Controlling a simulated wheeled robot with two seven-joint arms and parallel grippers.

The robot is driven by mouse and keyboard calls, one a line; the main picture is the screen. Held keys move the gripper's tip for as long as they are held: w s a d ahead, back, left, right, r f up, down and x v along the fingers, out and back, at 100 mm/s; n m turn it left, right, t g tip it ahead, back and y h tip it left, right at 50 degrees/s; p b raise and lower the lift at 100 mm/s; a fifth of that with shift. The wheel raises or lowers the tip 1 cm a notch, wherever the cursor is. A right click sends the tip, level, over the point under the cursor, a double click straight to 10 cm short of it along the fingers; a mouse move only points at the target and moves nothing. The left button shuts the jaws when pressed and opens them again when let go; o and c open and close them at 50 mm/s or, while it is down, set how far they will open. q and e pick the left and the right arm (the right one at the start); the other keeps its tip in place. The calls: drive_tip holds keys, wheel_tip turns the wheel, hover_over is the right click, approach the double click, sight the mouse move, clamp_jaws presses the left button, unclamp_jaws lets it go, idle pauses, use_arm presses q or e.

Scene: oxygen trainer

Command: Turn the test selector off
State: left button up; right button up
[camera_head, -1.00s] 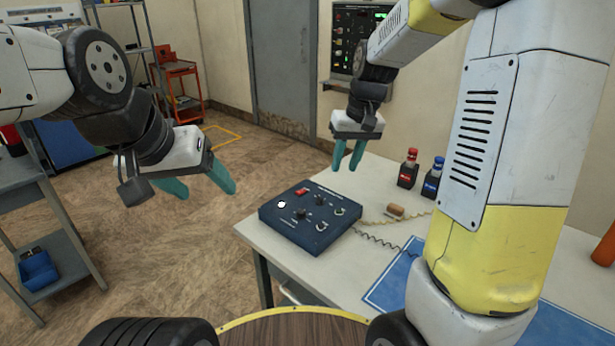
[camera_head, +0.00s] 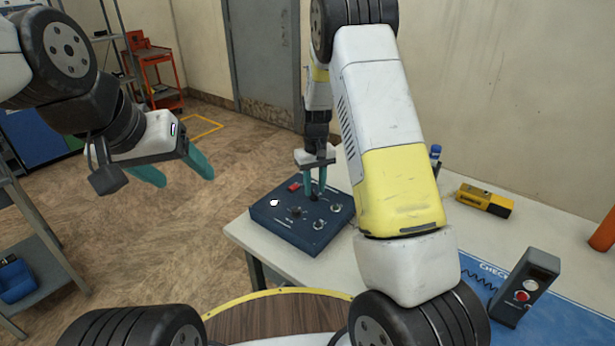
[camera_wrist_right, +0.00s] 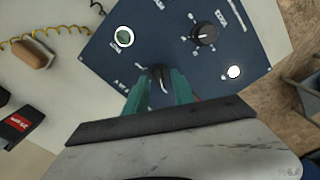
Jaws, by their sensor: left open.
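The blue trainer box (camera_head: 275,222) sits on the table, with knobs, ring sockets, a white lamp and a red switch on its top. My right gripper (camera_head: 316,194) points down over the box's far part. In the right wrist view, its green fingertips (camera_wrist_right: 161,80) stand on either side of a small black knob (camera_wrist_right: 160,72); they look apart, and contact is not clear. A second black knob (camera_head: 296,211) is free, and also shows in the wrist view (camera_wrist_right: 205,33). I cannot read which is the test selector. My left gripper (camera_head: 180,172) is open and empty, left of the table.
A yellow-black device (camera_head: 484,199) and a grey box with a red button (camera_head: 526,287) are on the table's right side. The blue mat (camera_head: 560,318) lies there. A brown cylinder (camera_wrist_right: 33,53) with a coiled yellow cord lies near the box. My right arm hides some of the table.

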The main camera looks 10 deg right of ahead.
drive_tip(key=shift+f, duration=0.6)
clamp_jaws()
drive_tip(key=shift+m, duration=0.4)
drive_tip(key=m, duration=1.1)
